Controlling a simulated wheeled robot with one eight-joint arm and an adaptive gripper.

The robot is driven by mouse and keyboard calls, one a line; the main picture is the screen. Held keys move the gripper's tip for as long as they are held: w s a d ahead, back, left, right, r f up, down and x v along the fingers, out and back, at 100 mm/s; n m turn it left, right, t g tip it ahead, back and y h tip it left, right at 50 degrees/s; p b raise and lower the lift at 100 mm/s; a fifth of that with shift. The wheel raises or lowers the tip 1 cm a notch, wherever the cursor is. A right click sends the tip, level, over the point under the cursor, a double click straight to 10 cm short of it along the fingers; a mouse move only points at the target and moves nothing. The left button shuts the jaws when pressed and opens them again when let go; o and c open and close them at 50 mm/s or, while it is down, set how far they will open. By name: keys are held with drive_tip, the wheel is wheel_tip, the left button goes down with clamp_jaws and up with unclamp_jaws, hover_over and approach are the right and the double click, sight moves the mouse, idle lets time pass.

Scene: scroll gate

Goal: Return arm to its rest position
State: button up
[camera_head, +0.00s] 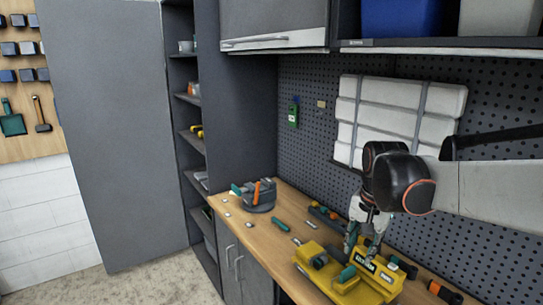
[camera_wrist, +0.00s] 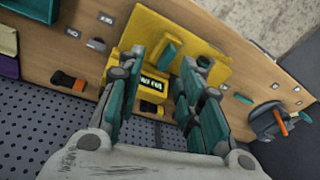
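My gripper (camera_head: 366,246) is at the end of my arm, which reaches in from the right over the wooden workbench (camera_head: 262,238). It points down, just above a yellow machine or fixture (camera_head: 362,284) with a dark label and teal parts. In the wrist view, the two teal-and-grey fingers of my gripper (camera_wrist: 168,62) stand apart. The yellow fixture (camera_wrist: 205,52) shows beyond and between them. I see nothing held between the fingers. Whether the fingertips touch the fixture cannot be told.
A grey vise-like tool with an orange handle (camera_head: 262,194) stands at the bench's left end. Small tools lie between. A pegboard (camera_head: 302,158) with white panels (camera_head: 395,112) rises behind the bench. A cabinet (camera_head: 275,22) and shelf overhang it. A tall grey door (camera_head: 118,130) stands at left.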

drive_tip(key=s+a+f+n+t+b, duration=0.1)
drive_tip(key=s+n, duration=0.3)
drive_tip(key=s, duration=0.5)
drive_tip(key=s+a+f+n+t+b, duration=0.1)
drive_tip(key=s+f+n+t, duration=0.2)
drive_tip(key=s, duration=0.7)
drive_tip(key=shift+s+f+n+t+b, duration=0.2)
drive_tip(key=shift+s+n+t+b, duration=0.15)
drive_tip(key=shift+n+t, duration=0.2)
